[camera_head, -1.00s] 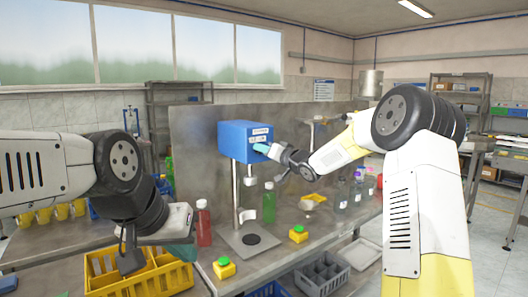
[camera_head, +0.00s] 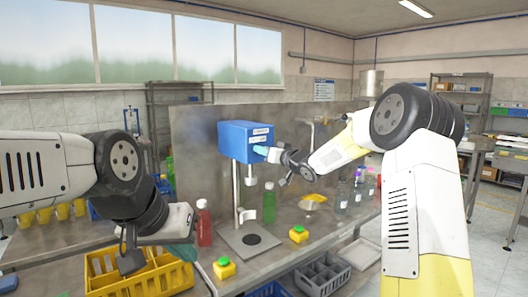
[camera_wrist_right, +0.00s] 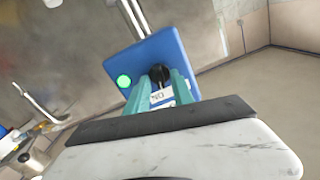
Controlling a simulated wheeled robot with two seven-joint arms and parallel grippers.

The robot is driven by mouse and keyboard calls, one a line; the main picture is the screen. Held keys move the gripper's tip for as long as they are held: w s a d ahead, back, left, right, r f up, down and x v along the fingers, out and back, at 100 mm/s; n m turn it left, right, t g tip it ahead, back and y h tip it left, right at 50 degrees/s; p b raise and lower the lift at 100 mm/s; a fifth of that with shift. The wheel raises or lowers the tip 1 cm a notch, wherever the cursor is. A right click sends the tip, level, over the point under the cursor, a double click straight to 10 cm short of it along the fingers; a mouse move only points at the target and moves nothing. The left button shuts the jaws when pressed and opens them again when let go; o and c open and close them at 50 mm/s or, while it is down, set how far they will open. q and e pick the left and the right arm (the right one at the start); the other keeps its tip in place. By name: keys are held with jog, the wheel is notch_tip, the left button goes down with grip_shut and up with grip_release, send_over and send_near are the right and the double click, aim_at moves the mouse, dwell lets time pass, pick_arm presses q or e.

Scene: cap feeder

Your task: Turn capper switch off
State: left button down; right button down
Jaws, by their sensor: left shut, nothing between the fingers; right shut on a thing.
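The capper is a blue box (camera_head: 238,142) on a metal post above a steel base plate. In the right wrist view its blue face (camera_wrist_right: 150,57) carries a bright green round light or button (camera_wrist_right: 124,81), a black switch knob (camera_wrist_right: 159,75) and a white label reading "ON" (camera_wrist_right: 158,96). My right gripper (camera_head: 261,150) is at the box's right side; its teal fingers (camera_wrist_right: 160,84) are shut on the black knob, partly hiding it. My left gripper (camera_head: 184,252) is low at the left, shut and empty, over the yellow crate's right edge.
A red bottle (camera_head: 204,226) and a green bottle (camera_head: 269,204) stand beside the capper. Two yellow button boxes (camera_head: 224,270) (camera_head: 298,236) sit along the table's front. A yellow crate (camera_head: 140,282) is at front left, a grey crate (camera_head: 322,277) at front right.

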jog(key=shift+s+a+f+n, duration=0.1)
jog(key=shift+n, duration=4)
jog(key=c, duration=1.5)
grip_release()
jog(key=shift+v, duration=3.95)
